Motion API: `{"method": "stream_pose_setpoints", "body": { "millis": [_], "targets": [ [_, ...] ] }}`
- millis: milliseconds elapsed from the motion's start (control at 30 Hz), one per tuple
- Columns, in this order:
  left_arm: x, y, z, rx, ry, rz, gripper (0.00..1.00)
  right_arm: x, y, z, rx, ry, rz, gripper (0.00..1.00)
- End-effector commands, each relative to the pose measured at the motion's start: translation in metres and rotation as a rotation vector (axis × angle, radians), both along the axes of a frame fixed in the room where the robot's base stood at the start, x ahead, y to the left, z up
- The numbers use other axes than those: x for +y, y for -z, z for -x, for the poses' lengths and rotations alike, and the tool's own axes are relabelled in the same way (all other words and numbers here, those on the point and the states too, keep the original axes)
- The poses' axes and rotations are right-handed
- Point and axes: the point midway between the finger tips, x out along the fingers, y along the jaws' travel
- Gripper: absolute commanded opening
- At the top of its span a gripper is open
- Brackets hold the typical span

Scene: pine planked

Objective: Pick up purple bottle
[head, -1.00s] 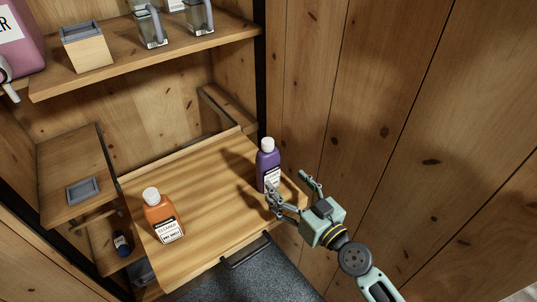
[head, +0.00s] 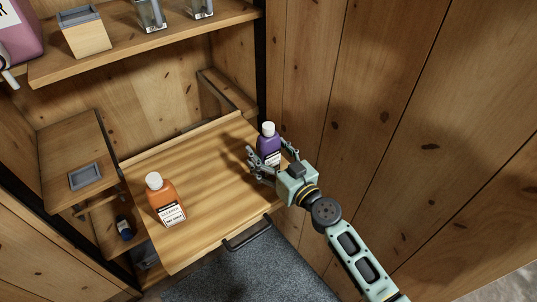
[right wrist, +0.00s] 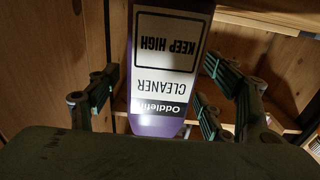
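The purple bottle (head: 268,141) with a white cap and white label stands upright near the right edge of the wooden board. My right gripper (head: 268,160) is open, with one finger on each side of the bottle in the head view. In the right wrist view the purple bottle (right wrist: 164,70) fills the middle, its "CLEANER" label upside down. The open fingers of my right gripper (right wrist: 158,98) sit left and right of it, with gaps visible on both sides. My left gripper is not in view.
An orange bottle (head: 163,196) stands on the left part of the wooden board (head: 208,205). A plank wall (head: 350,110) rises close on the right. An upper shelf (head: 140,45) holds containers. A grey tray (head: 85,176) lies on a small side shelf.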

Motion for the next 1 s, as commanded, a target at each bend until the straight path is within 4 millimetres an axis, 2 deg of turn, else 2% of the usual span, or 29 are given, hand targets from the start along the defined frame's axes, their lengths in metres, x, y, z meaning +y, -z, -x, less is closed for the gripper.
{"method": "stream_pose_setpoints", "body": {
  "millis": [67, 767, 1000],
  "targets": [
    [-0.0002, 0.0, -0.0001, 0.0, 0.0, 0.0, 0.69, -0.0001, 0.0, 0.0002, 0.0, 0.0, 0.0, 0.66],
    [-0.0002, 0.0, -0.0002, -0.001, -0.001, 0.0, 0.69, -0.0004, -0.0001, 0.0002, 0.0, 0.0, 0.0, 0.04],
    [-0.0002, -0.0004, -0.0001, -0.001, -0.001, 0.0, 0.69, -0.0002, -0.0029, -0.0004, -0.003, 0.001, -0.002, 0.02]
  ]
}}
